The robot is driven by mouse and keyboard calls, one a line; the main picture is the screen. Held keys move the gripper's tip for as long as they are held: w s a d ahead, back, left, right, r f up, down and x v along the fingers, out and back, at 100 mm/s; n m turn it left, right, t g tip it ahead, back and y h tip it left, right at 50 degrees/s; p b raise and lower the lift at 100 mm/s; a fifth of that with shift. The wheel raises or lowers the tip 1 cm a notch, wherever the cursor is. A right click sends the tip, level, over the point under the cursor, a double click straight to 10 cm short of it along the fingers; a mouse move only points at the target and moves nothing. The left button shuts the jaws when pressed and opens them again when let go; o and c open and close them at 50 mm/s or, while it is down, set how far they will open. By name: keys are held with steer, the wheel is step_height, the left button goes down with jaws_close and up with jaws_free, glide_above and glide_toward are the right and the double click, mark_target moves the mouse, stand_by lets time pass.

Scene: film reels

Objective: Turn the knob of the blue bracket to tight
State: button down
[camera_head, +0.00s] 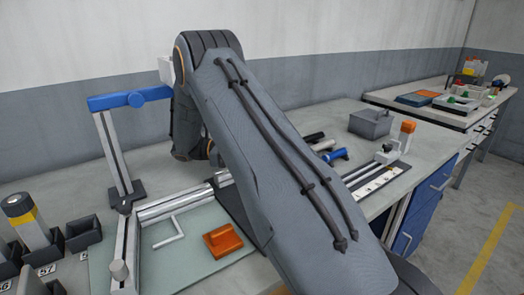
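The blue bracket (112,101) is a blue horizontal arm at the left, on top of an upright grey metal post (114,155) with a dark foot. My arm crosses the middle of the view from lower right to upper middle. My gripper is hidden behind the arm, so its opening and any contact with the bracket do not show.
An orange block (222,241) lies on a pale green mat (190,262) beside metal rails. Dark bins (84,232) and a yellow-banded cylinder (30,220) stand at left. A grey bin (370,123) and blue-black cylinders lie right of my arm. Another bench (420,101) stands far right.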

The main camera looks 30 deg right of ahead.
stand_by(0.3)
steer(key=c, duration=1.5)
jaws_free()
steer(key=shift+w+b, duration=0.1)
steer(key=shift+b, duration=0.45)
